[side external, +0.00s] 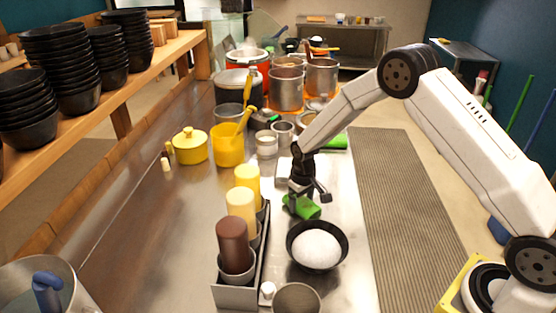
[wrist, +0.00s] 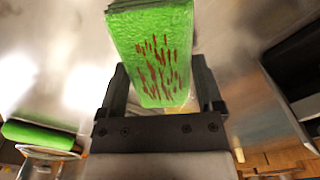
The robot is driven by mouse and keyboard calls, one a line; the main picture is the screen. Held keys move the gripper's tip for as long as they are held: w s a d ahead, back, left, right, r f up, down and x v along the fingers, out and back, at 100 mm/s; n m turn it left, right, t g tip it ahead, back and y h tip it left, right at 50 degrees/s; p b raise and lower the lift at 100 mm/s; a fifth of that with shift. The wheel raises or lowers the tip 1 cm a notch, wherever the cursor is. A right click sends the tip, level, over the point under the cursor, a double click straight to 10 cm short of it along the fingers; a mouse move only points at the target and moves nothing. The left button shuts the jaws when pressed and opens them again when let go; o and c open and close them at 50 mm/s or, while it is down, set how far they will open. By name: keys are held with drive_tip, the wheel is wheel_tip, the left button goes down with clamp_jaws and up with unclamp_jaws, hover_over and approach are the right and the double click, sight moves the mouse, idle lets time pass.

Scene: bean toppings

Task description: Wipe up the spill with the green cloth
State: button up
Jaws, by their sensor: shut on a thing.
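The green cloth (side external: 303,208) is held in my gripper (side external: 308,193), low over the steel counter, just behind a black bowl. In the wrist view the cloth (wrist: 150,30) is folded, sits between the two black fingers (wrist: 160,85), and has dark red-brown streaks on its face. I cannot tell whether the cloth touches the counter. I cannot make out a spill on the counter in either view. A second green item (side external: 338,142) lies farther back on the counter; a green roll-like item also shows at the left of the wrist view (wrist: 40,135).
The black bowl (side external: 317,247) of white food stands close in front of the cloth. A rack (side external: 238,296) with yellow and brown bottles is to the left. A yellow container (side external: 228,146), a yellow pot (side external: 190,147) and metal pots (side external: 286,90) stand farther back. Counter right of the cloth is clear.

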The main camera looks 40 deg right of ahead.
drive_tip(key=shift+d, duration=0.2)
drive_tip(key=shift+d, duration=2.35)
drive_tip(key=shift+f, duration=0.1)
drive_tip(key=shift+a, duration=0.1)
drive_tip(key=shift+a, duration=2.5)
drive_tip(key=shift+d+r, duration=0.1)
drive_tip(key=shift+r, duration=4)
